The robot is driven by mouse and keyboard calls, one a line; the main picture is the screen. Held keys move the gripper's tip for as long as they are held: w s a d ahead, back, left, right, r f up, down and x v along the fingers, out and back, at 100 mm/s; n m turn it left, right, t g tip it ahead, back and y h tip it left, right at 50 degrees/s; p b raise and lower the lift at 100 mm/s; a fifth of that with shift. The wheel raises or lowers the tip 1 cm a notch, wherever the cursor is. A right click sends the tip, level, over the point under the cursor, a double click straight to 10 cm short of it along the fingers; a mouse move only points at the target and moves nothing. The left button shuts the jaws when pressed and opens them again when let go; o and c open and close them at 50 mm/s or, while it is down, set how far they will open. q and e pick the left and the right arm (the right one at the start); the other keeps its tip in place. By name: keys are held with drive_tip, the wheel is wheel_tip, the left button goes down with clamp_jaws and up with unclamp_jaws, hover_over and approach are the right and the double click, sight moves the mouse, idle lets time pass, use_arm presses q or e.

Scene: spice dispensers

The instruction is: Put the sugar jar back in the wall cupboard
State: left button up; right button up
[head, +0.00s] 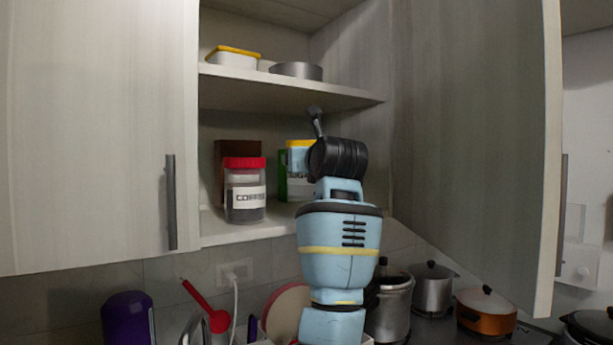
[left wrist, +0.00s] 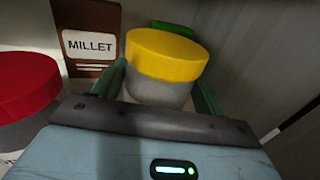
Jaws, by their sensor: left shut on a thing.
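The jar with a yellow lid (left wrist: 165,57) and a whitish body stands between the fingers of my left gripper (left wrist: 158,88), which is shut on it. I take it as the sugar jar; its label is not readable. In the head view the jar (head: 300,143) is inside the open wall cupboard (head: 350,97), at the lower shelf, right of the coffee jar. My wrist hides its right part. It looks upright; I cannot tell whether its base touches the shelf. My right gripper is not in view.
The red-lidded coffee jar (head: 245,195) stands close left. A brown millet box (left wrist: 88,38) and a green item (left wrist: 180,27) are behind. The upper shelf holds a yellow-lidded container (head: 233,58) and a metal tin (head: 296,70). The right door (head: 470,130) stands open. Pots (head: 432,290) are below.

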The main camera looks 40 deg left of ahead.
sight(308, 196)
use_arm(q)
drive_tip(key=shift+s+f, duration=0.1)
drive_tip(key=shift+f, duration=1.45)
drive_tip(key=shift+f, duration=0.1)
drive_tip(key=o, duration=1.5)
drive_tip(key=shift+f, duration=0.15)
drive_tip(key=shift+o, duration=0.2)
drive_tip(key=shift+s+d, duration=0.1)
drive_tip(key=shift+d, duration=0.25)
drive_tip(key=v, duration=1.1)
drive_tip(key=shift+s+b, duration=0.2)
drive_tip(key=shift+b, duration=0.15)
